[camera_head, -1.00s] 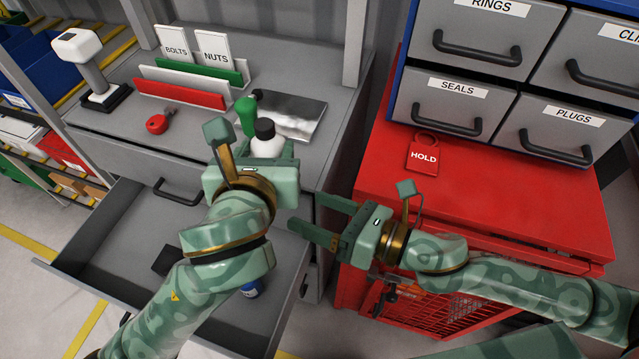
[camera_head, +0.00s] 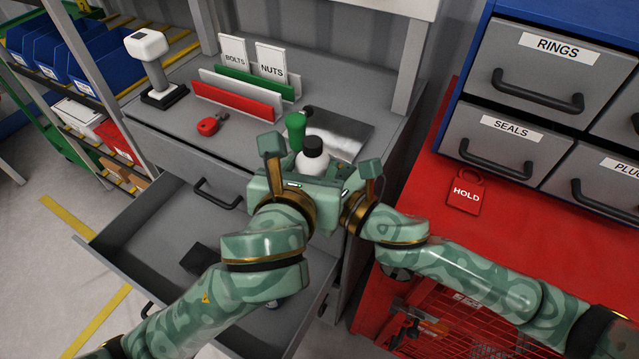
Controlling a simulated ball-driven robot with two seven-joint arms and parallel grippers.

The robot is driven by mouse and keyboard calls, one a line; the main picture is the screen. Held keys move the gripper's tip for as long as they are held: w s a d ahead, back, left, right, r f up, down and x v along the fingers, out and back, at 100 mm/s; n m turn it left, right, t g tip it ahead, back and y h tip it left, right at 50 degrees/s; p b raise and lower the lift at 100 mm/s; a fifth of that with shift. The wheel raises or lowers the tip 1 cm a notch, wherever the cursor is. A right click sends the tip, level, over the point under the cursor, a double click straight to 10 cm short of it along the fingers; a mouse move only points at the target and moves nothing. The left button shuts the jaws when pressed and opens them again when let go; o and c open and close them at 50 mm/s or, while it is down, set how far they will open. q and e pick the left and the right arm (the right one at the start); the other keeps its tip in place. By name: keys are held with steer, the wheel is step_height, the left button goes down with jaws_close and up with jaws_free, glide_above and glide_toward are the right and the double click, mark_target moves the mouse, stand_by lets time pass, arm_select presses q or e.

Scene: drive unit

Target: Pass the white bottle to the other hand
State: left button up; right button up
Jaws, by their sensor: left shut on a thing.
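The white bottle (camera_head: 313,160) with a black cap stands upright near the middle of the view, and its lower part is hidden. My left gripper (camera_head: 302,182) is shut on the white bottle; its body covers the fingertips. My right gripper (camera_head: 348,184) is right beside the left gripper and the bottle. Its fingers are mostly hidden, so I cannot tell whether they are open or touch the bottle.
A green-handled object (camera_head: 296,128) and a shiny plate (camera_head: 345,133) are just behind. The grey bench (camera_head: 185,130) also carries a red tape-like tool (camera_head: 208,126) and a scanner on a stand (camera_head: 152,62). An open drawer (camera_head: 150,235) lies below. A red cabinet (camera_head: 425,205) stands right.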

steer(key=shift+w+a, duration=0.15)
steer(key=shift+a, duration=0.05)
steer(key=c, duration=1.2)
arm_select(q)
steer(key=o, duration=1.3)
steer(key=shift+c, duration=0.2)
arm_select(e)
steer(key=shift+a+r, duration=0.1)
steer(key=shift+c, duration=0.3)
